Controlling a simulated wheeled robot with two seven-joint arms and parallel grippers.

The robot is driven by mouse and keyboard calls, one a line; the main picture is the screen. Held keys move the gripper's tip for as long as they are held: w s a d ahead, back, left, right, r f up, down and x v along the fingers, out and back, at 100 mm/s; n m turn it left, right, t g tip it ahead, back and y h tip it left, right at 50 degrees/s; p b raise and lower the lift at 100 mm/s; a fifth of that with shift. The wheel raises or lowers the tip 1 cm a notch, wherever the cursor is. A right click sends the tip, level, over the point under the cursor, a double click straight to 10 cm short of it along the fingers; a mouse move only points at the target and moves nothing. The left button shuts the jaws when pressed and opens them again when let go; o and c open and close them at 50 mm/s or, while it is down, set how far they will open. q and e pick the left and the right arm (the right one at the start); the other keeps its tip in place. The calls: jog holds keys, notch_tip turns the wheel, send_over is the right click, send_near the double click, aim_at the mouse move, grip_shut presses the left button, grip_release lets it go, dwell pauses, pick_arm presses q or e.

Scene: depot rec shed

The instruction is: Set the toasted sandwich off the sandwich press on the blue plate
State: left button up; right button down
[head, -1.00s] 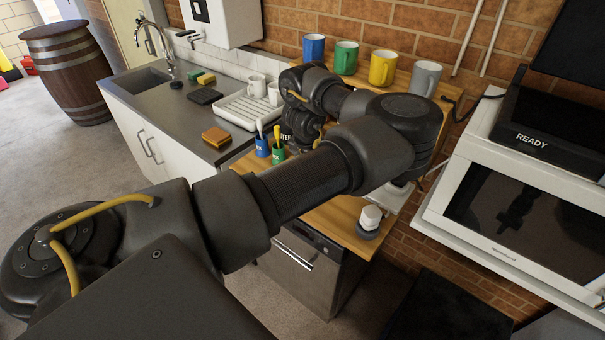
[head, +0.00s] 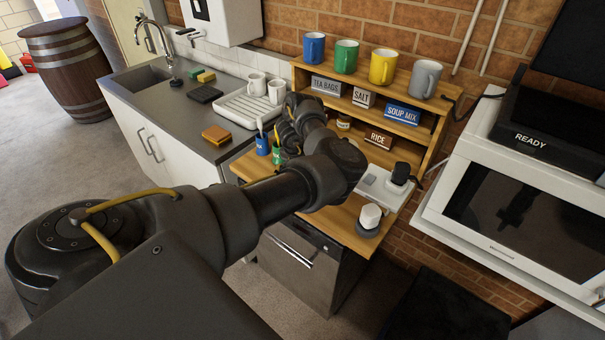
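I see no sandwich press and no blue plate. My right gripper is out of view.
A wooden shelf (head: 425,128) with labels bears several mugs. A white dish rack (head: 238,112) is on the counter (head: 176,108). A white appliance (head: 520,205) is at right.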

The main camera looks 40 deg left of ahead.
pick_arm(q)
jog(key=shift+f, duration=0.35)
jog(key=o, duration=0.8)
jog(key=shift+f, duration=0.1)
jog(key=shift+c, duration=0.2)
